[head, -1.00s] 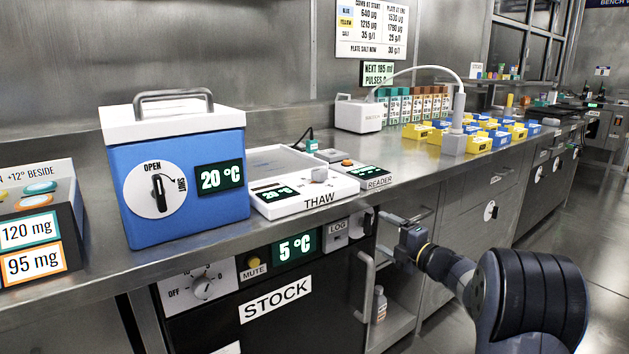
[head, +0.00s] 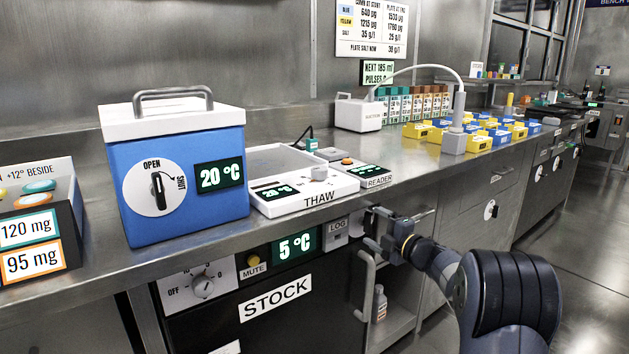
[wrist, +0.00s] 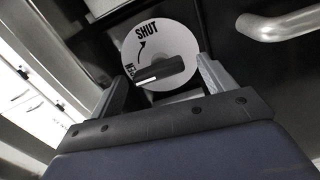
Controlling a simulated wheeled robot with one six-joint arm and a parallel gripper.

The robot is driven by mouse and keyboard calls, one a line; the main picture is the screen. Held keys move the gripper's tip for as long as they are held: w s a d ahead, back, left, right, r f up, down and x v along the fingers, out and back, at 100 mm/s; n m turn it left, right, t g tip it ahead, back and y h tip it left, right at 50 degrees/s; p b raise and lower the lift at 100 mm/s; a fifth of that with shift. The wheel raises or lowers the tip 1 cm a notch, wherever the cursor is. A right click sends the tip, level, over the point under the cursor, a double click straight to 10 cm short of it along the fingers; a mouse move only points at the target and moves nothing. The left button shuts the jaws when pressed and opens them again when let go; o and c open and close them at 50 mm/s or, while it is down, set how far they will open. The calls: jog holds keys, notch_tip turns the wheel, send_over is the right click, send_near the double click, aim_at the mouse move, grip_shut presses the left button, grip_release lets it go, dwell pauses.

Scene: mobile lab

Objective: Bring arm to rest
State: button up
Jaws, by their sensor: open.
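My gripper (head: 374,230) is in front of the right end of the STOCK unit's control panel, below the bench edge. Its two fingers are apart, with nothing held between them. In the wrist view my gripper (wrist: 165,76) faces a round white dial (wrist: 184,48) marked SHUT with an arrow. The dial's black knob (wrist: 165,72) shows between the fingers, its white mark toward a second, partly covered word. I cannot tell whether the fingers touch it. In the head view my gripper partly hides this dial.
The STOCK unit (head: 270,325) has a vertical handle (head: 364,290) just below my gripper; a bar handle (wrist: 295,22) shows in the wrist view. A blue cooler (head: 150,228) and a THAW tray (head: 315,200) stand on the bench above. Open floor (head: 590,270) lies to the right.

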jog(key=m, duration=0.1)
jog(key=m+p, duration=0.2)
jog(key=m, duration=0.1)
jog(key=shift+r, duration=0.25)
jog(key=m+p, duration=0.3)
jog(key=m, duration=0.1)
jog(key=shift+d, duration=0.1)
jog(key=m+p, duration=0.1)
jog(key=m, duration=0.3)
jog(key=shift+f+m, duration=0.1)
jog(key=shift+m, duration=0.2)
jog(key=m, duration=0.1)
jog(key=m+p, duration=0.1)
jog(key=m, duration=0.2)
jog(key=shift+s+d+f, duration=0.1)
jog(key=shift+d, duration=0.2)
jog(key=shift+p+v, duration=0.35)
jog(key=shift+v, duration=0.5)
